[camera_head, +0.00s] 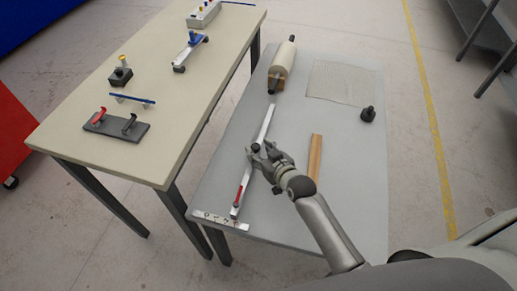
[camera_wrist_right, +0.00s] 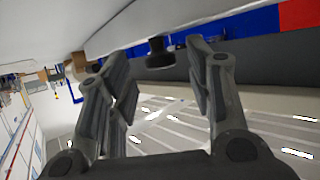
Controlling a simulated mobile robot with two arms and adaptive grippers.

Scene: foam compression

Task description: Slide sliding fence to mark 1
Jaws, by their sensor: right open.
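The sliding fence appears to be the long white bar (camera_head: 266,124) lying lengthwise on the grey table, with a red piece (camera_head: 240,193) near its front end. A strip with printed marks (camera_head: 220,219) lies at the table's front left edge, by that end; I cannot read which mark the bar is at. My right gripper (camera_head: 257,155) is open at the middle of the bar, beside a small black knob (camera_head: 255,147). In the right wrist view a dark knob (camera_wrist_right: 158,54) shows between the spread fingertips (camera_wrist_right: 158,62); contact cannot be told. My left gripper is not in view.
A wooden strip (camera_head: 315,157) lies right of the bar. A roll (camera_head: 283,65), a textured sheet (camera_head: 342,81) and a black knobbed weight (camera_head: 367,114) are farther back. A beige table (camera_head: 150,60) with several small fixtures stands to the left.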

